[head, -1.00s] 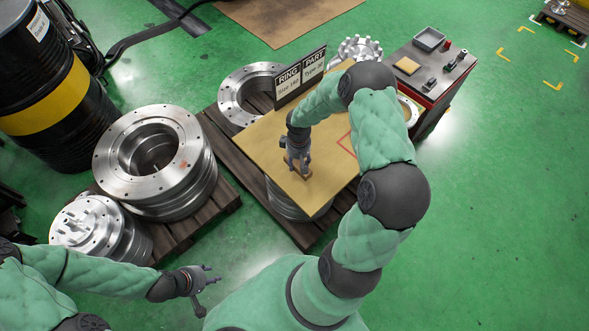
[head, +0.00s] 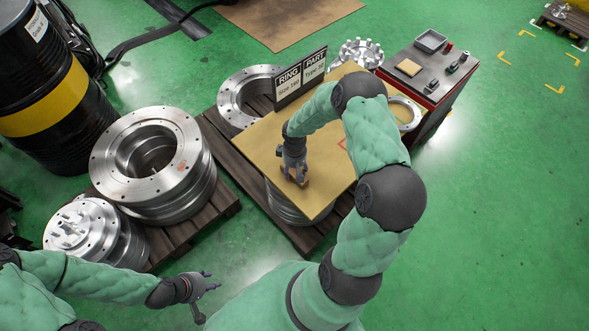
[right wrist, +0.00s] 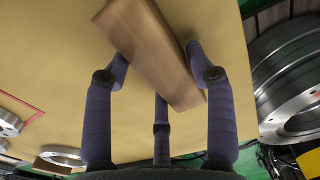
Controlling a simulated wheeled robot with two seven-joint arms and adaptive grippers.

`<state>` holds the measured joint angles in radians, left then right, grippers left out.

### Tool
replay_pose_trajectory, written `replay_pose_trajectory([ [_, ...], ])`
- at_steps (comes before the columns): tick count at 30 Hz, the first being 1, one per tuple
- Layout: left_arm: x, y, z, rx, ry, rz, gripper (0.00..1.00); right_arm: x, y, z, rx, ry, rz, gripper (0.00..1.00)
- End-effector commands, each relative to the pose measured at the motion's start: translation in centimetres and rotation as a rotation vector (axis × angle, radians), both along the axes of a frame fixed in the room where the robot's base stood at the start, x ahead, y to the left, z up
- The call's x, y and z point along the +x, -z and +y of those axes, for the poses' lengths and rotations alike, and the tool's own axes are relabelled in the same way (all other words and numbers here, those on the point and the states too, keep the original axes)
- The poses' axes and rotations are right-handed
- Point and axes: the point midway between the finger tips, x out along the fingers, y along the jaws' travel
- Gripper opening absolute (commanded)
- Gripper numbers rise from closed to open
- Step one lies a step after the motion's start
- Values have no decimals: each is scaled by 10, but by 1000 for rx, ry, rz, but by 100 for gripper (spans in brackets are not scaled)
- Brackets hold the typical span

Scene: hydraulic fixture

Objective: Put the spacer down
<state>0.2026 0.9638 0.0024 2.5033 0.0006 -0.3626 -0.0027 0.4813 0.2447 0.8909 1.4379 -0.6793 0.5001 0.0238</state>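The spacer is a brown wooden block (right wrist: 150,45), seen in the right wrist view lying slantwise between the fingers of my right gripper (right wrist: 158,62). The fingertips bear on its sides. In the head view my right gripper (head: 295,178) points down over the tan tabletop (head: 250,150), near its front edge, with a bit of the block showing under it. I cannot tell whether the block touches the tabletop. My left gripper (head: 208,284) is empty with its fingers spread, low in the head view, away from the table.
A RING/PART sign (head: 300,78) stands at the table's back edge. A metal ring (head: 403,113) lies on the right side, next to a grey and red control console (head: 428,70). Stacked steel rings (head: 150,165) and a black drum (head: 50,95) stand at left. Green floor is free at right.

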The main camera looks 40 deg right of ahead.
Motion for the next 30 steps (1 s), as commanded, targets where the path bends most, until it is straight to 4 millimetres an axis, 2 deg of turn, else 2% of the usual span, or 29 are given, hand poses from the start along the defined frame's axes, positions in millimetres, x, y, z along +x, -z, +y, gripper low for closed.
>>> replay_pose_trajectory([
  [14,0,-4,0,0,0,0,40,0,-5,0,0,0,0,74],
  [17,0,-11,0,0,0,0,40,1,-19,-1,-2,1,-2,74],
  [24,0,-34,0,0,0,0,40,1,-68,-1,-2,-1,-2,74],
  [30,0,-48,0,0,0,0,40,0,-103,-1,-1,1,-1,74],
])
